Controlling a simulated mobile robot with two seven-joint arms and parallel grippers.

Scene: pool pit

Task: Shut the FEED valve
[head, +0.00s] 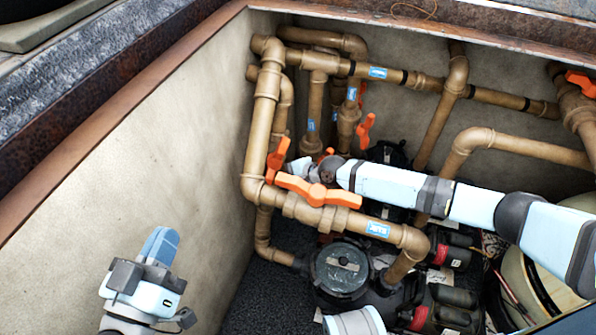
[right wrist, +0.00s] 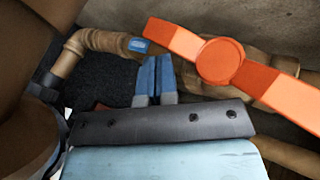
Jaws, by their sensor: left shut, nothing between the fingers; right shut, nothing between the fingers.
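Several orange valve handles sit on tan pipes; I cannot read which blue label says FEED. The nearest orange handle (head: 318,192) lies roughly along the lower front pipe, which bears a blue label (head: 378,229). In the right wrist view an orange handle (right wrist: 220,62) fills the upper right. My right gripper (right wrist: 155,65) is shut and empty, its fingertips just left of that handle and apart from it in the picture. In the head view its arm reaches in from the right, behind the nearest handle. My left gripper (head: 160,243) is shut and empty at the lower left.
Other orange handles show at the upright left pipe (head: 277,160), the middle pipes (head: 365,131) and far right (head: 582,83). A dark pump (head: 342,268) stands below. The pit's pale left wall (head: 150,180) is bare; dark gravel covers the floor.

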